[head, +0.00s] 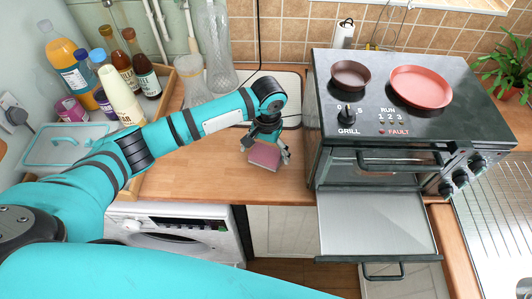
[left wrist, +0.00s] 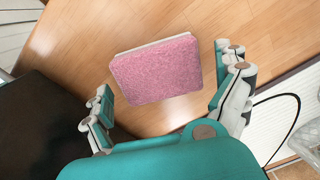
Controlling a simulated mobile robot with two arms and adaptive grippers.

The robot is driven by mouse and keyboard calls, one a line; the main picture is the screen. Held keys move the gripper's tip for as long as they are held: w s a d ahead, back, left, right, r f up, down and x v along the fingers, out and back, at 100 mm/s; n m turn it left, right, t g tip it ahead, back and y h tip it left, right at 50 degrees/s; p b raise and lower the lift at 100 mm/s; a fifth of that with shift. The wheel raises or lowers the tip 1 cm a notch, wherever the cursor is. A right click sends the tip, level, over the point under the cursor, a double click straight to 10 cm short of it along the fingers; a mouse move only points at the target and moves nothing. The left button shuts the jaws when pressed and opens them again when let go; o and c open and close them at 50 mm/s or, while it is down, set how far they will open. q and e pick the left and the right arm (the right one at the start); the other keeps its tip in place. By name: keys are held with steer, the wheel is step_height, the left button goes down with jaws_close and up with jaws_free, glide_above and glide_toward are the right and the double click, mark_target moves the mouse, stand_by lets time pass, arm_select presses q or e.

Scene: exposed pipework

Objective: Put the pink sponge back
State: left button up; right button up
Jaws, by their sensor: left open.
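The pink sponge (head: 264,156) lies on the wooden counter in the head view, left of the small oven. In the left wrist view the sponge (left wrist: 157,69) shows its pink top and a pale edge. My left gripper (head: 267,148) is at the sponge, pointing down. In the left wrist view my left gripper (left wrist: 166,92) is open, with a finger to each side of the sponge and visible gaps between. My right gripper is not in view.
The oven (head: 395,130) stands right of the gripper with its door (head: 375,222) open. A white board (head: 291,90) lies behind. Glass vases (head: 215,50) and a wooden tray (head: 185,66) of bottles stand at the back left. Bare counter (head: 200,175) lies left of the sponge.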

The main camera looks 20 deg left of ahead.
mark_target(267, 153)
arm_select(q)
step_height(267, 153, up, 11)
steer(key=b, duration=0.1)
steer(key=shift+f, duration=0.2)
steer(key=shift+d, duration=0.15)
stand_by(0.3)
